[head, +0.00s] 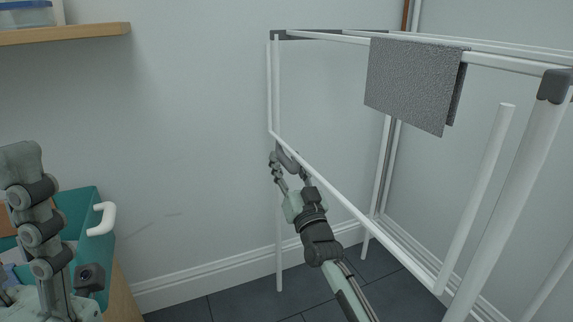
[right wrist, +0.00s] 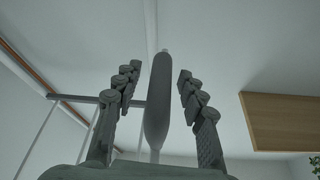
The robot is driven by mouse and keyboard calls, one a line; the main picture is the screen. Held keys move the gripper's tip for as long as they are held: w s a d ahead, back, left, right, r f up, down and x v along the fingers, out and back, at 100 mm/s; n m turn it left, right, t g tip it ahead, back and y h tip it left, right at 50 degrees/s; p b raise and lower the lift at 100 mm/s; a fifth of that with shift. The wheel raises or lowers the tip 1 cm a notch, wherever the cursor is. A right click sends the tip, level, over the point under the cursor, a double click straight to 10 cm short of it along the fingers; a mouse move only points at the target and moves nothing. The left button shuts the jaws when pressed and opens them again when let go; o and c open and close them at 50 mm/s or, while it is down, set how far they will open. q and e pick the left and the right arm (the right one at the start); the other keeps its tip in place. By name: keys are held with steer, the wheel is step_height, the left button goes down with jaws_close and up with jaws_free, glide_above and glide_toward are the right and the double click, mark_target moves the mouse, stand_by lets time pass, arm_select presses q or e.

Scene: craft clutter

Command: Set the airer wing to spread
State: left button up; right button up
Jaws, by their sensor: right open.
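The airer is a white tube frame with grey corner joints (head: 555,86). Its wing (head: 345,203) hangs down on the near side, its side tubes pointing downward and its long bar running from back left to front right. My right gripper (head: 285,165) is at the bar's far left end, just below it. In the right wrist view, a long grey grip (right wrist: 157,105) stands between the two open fingers, with a visible gap on each side. My left gripper (head: 22,165) is at the left edge, away from the airer; only part of it shows, and its opening is hidden.
A grey cloth (head: 412,85) hangs over the airer's top rails. A teal crate (head: 88,211) with a white handle (head: 102,219) stands on a wooden surface at the left. A wooden shelf (head: 70,33) is on the wall above. Wall and floor are clear between crate and airer.

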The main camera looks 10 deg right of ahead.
steer(key=shift+w, duration=0.1)
jaws_close()
stand_by(0.3)
